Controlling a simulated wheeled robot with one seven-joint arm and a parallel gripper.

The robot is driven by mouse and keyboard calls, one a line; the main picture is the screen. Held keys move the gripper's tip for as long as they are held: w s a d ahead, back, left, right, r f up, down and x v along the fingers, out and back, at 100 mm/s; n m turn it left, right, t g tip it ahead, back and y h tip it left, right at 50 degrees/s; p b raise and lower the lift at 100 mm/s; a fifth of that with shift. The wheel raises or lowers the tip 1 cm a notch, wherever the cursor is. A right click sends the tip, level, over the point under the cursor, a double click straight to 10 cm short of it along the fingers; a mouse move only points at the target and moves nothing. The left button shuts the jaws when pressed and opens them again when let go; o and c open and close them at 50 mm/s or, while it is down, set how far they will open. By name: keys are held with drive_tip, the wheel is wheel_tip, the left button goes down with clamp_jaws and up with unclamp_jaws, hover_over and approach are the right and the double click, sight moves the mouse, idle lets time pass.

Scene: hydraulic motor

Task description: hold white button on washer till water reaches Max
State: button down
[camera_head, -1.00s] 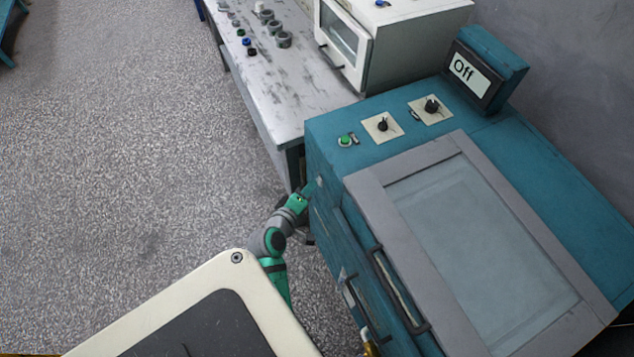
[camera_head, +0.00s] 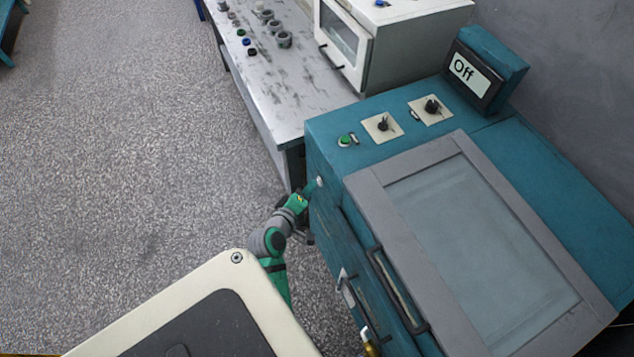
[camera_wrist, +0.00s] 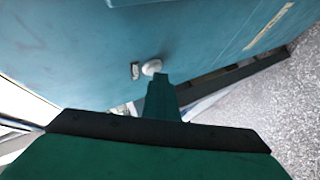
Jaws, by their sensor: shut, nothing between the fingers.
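The washer is a large teal machine (camera_head: 335,240) with a grey-framed glass lid on top. Its white button (camera_head: 319,181) is a small round knob high on the front side, and it also shows in the wrist view (camera_wrist: 152,67). My gripper (camera_head: 306,192) is shut and empty, its tip right at the button. In the wrist view the closed fingertips (camera_wrist: 161,80) overlap the button's lower edge; I cannot tell whether they touch it. No readable Max mark is in view.
A green button (camera_head: 346,140) and two black knobs (camera_head: 382,124) are on the washer's top. A pale yellow strip (camera_wrist: 270,25) is on the same panel.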

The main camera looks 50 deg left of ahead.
idle(0.5)
drive_tip(key=shift+s+a, duration=0.15)
drive_tip(key=shift+s, duration=0.65)
drive_tip(key=shift+s+a, duration=0.25)
drive_tip(key=shift+s, duration=1)
drive_tip(key=shift+s+a, duration=0.2)
drive_tip(key=shift+s, duration=1)
